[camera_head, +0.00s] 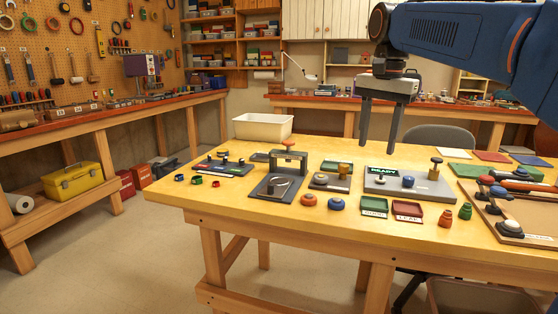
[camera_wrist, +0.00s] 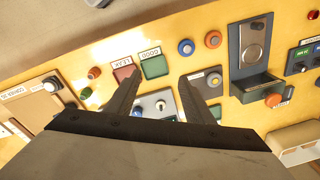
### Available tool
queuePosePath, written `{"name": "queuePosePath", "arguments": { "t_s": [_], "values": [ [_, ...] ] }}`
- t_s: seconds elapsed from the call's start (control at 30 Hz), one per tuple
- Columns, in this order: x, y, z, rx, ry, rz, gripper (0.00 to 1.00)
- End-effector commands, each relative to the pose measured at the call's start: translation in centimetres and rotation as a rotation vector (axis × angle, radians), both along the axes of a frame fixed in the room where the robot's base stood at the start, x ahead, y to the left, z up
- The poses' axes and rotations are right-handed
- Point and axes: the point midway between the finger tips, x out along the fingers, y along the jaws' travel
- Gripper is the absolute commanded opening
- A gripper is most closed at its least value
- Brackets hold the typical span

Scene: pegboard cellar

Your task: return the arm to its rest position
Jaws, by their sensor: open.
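My gripper (camera_head: 380,122) hangs from the blue arm (camera_head: 450,35) above the back right part of the yellow workbench (camera_head: 170,190), fingers pointing down. Its two dark fingers are apart with nothing between them. In the wrist view my gripper (camera_wrist: 158,90) is also open and empty, over the grey READY fixture (camera_wrist: 150,107). In the head view that fixture (camera_head: 435,190) sits on the bench below the fingers, apart from them. The arm reaches in from the upper right.
The bench holds a press-like fixture (camera_head: 283,165), a cream bin (camera_head: 263,127), green (camera_head: 375,205) and red (camera_head: 408,210) labelled trays, and loose red and blue knobs (camera_head: 336,204). A board with tools (camera_head: 495,205) lies at the right. A grey chair (camera_head: 440,137) stands behind the bench.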

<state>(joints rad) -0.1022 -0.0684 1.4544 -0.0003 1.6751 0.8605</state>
Motion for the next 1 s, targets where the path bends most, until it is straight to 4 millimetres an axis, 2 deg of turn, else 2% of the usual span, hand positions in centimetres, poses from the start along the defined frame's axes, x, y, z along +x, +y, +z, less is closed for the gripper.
{"name": "queuePosePath", "arguments": {
  "t_s": [0.27, 0.47, 0.67, 0.8, 1.0],
  "values": [
    [-6.9, -1.8, -4.8, -0.018, -0.081, 0.177, 0.48],
    [-12.0, -2.9, -9.4, -0.042, -0.142, 0.311, 0.48],
    [-17.1, -3.7, -14.9, -0.079, -0.201, 0.447, 0.48],
    [-20.5, -4.3, -19.3, -0.109, -0.24, 0.538, 0.48],
    [-24.9, -4.8, -25.3, -0.157, -0.29, 0.659, 0.48]
  ]
}}
